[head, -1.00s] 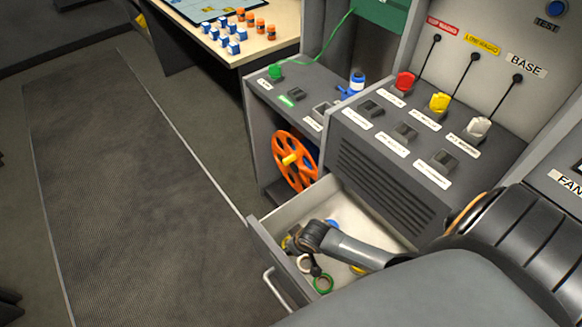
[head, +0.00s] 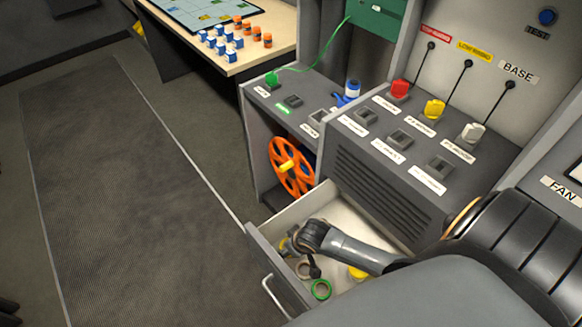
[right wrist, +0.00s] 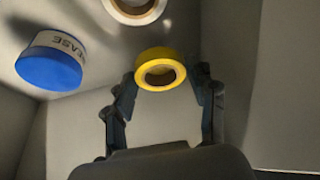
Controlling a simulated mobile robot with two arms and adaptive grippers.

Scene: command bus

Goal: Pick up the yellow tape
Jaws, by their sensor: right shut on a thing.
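The yellow tape (right wrist: 160,68) is a small ring in the right wrist view. My right gripper (right wrist: 166,88) has a finger on each side of it and is shut on it. In the head view my right forearm reaches into the open drawer (head: 345,215), and the gripper's fingers are mostly hidden there. A yellow thing (head: 357,273) shows beside the forearm in the drawer; I cannot tell whether it is a tape. My left gripper is not in view.
The drawer also holds a green tape (head: 321,289). A blue-lidded can (right wrist: 50,68) and a white tape (right wrist: 135,8) lie near the held tape. The drawer front (head: 278,268) and the switch console (head: 390,150) bound the arm. The floor at left is clear.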

